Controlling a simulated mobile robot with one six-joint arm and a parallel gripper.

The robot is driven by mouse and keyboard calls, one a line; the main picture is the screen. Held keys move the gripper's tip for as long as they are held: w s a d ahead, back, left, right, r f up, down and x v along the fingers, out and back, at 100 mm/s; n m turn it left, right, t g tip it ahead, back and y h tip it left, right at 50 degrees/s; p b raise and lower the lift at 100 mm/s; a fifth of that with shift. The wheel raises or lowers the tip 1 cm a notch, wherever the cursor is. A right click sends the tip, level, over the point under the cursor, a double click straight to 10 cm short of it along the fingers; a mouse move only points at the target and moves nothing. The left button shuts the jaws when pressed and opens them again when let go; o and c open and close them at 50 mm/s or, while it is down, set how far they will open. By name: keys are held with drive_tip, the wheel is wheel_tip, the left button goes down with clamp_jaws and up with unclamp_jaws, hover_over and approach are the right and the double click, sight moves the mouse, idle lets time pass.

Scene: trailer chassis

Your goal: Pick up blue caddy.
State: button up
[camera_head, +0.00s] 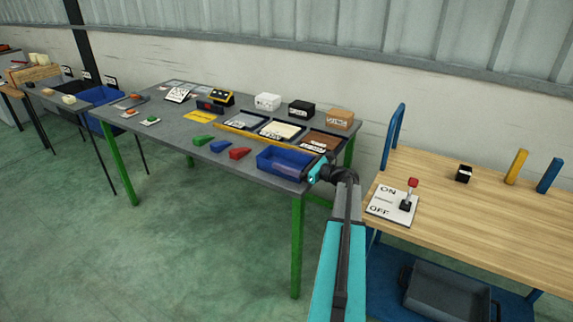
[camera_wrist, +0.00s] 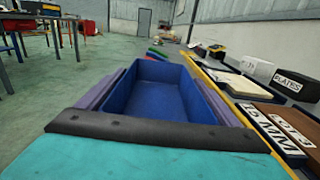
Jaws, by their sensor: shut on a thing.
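The blue caddy (camera_head: 275,167) is an open-topped box at the right front corner of the grey table. My gripper (camera_head: 316,172) is at its right end, shut on it. In the wrist view the caddy (camera_wrist: 160,97) fills the middle, upright, and its inside looks empty. The dark bar of my gripper crosses in front of its near end and hides that end. I cannot tell whether the caddy's underside touches the table.
The grey table (camera_head: 178,125) holds red, blue and green wedges left of the caddy, and labelled trays and boxes behind it. A yellow strip (camera_head: 245,134) lies just behind the caddy. A wooden-topped cart (camera_head: 480,220) with an ON/OFF lever panel (camera_head: 392,206) stands at right.

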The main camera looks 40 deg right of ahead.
drive_tip(key=shift+r, duration=0.1)
drive_tip(key=shift+r, duration=0.8)
drive_tip(key=shift+s+r, duration=0.1)
drive_tip(key=shift+r, duration=0.85)
drive_tip(key=s+a+r+b, duration=0.1)
drive_tip(key=s+a+b, duration=0.1)
drive_tip(key=s+a, duration=0.7)
drive_tip(key=s, duration=0.3)
drive_tip(key=shift+s+a+r, duration=0.15)
drive_tip(key=shift+s+a, duration=0.15)
